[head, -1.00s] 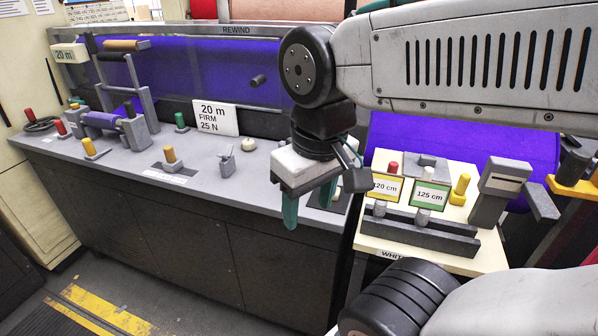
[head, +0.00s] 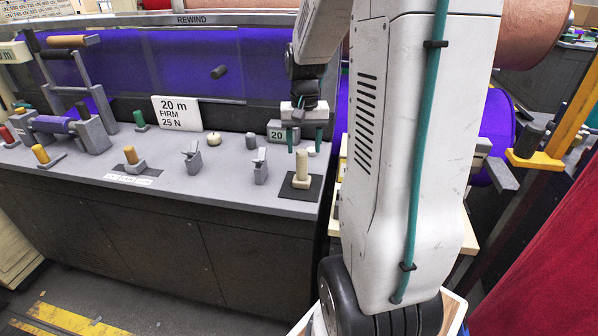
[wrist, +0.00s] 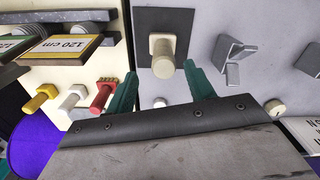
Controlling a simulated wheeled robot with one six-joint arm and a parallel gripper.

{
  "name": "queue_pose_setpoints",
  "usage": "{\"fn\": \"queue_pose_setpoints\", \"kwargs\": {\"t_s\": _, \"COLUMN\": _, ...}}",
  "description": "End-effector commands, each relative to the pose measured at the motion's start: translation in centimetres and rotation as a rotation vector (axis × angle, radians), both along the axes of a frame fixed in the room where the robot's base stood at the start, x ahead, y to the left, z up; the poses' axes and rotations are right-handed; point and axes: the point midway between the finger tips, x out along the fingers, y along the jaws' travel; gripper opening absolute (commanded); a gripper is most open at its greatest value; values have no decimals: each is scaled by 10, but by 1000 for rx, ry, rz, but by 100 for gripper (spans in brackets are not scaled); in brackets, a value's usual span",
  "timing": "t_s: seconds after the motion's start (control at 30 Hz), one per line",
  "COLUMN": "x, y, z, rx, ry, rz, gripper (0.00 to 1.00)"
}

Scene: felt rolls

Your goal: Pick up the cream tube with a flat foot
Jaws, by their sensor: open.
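The cream tube (head: 302,165) stands upright on its square flat foot, on a dark pad (head: 287,190) near the right end of the grey counter. It also shows in the wrist view (wrist: 163,58), seen from above. My gripper (head: 305,138) is open and points down, with green fingers. In the head view its fingertips appear just above and behind the tube's top. In the wrist view the tube's top lies between the two fingertips (wrist: 161,76). Nothing is held. Whether the fingers touch the tube cannot be told.
A grey lever bracket (head: 260,165) and another bracket (head: 194,158) stand left of the tube. A small "20" sign (head: 276,132) is close behind. A cream panel with yellow, white and red pegs (wrist: 103,95) adjoins the counter. The counter's front strip is mostly clear.

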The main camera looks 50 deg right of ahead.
Motion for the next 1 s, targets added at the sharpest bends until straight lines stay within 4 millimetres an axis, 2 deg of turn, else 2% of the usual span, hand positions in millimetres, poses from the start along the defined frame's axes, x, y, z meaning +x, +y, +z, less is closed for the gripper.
{"fn": "queue_pose_setpoints", "kwargs": {"t_s": 0.43, "x": 2, "y": 5, "z": -59, "rx": 1, "ry": 3, "rz": 1, "gripper": 54}}
{"fn": "queue_pose_setpoints", "kwargs": {"t_s": 0.57, "x": 2, "y": 5, "z": -67, "rx": 0, "ry": 1, "rz": 1, "gripper": 54}}
{"fn": "queue_pose_setpoints", "kwargs": {"t_s": 0.77, "x": 3, "y": 5, "z": -68, "rx": -1, "ry": 1, "rz": 2, "gripper": 54}}
{"fn": "queue_pose_setpoints", "kwargs": {"t_s": 0.97, "x": 2, "y": 5, "z": -68, "rx": -1, "ry": 1, "rz": 2, "gripper": 1}}
{"fn": "queue_pose_setpoints", "kwargs": {"t_s": 1.0, "x": 2, "y": 5, "z": -68, "rx": -1, "ry": 1, "rz": 2, "gripper": 0}}
